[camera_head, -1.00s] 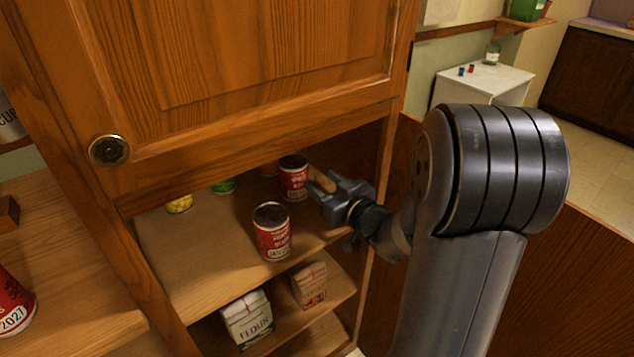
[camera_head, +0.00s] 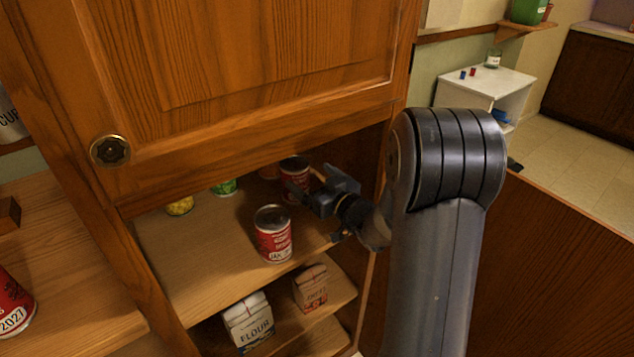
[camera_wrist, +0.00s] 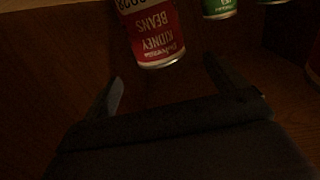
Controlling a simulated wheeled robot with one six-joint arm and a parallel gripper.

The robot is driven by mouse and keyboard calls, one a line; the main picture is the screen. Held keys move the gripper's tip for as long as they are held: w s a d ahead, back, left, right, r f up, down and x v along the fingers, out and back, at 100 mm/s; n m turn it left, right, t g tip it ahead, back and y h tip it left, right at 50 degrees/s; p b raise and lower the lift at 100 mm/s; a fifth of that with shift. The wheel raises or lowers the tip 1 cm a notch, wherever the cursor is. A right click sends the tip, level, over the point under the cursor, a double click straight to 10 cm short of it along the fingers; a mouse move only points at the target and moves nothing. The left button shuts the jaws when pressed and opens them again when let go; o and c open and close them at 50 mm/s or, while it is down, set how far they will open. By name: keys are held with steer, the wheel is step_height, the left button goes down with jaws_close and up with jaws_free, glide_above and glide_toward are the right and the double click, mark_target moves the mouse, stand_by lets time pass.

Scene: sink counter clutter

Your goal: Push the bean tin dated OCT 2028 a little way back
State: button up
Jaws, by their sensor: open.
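A red kidney beans tin (camera_head: 293,170) stands upright toward the back right of the cupboard shelf. In the wrist view this tin (camera_wrist: 158,35) appears upside down, with "2028" partly cut off at the top edge; its month is out of sight. My gripper (camera_head: 303,184) is open at the tin's front right and covers part of it in the head view. In the wrist view my gripper (camera_wrist: 163,78) has its fingers spread, with the tin ahead, between their lines. I cannot tell whether they touch.
The cupboard's raised door (camera_head: 260,70) hangs above the opening. Flour (camera_head: 248,322) and another packet (camera_head: 311,288) are on the shelf below. The shelf's front left is clear.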

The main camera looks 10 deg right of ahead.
mark_target(291, 161)
steer(key=x, duration=0.9)
steer(key=shift+w+a, duration=0.15)
steer(key=shift+c, duration=0.3)
steer(key=c, duration=1.3)
steer(key=shift+c, duration=0.2)
steer(key=shift+f, duration=0.1)
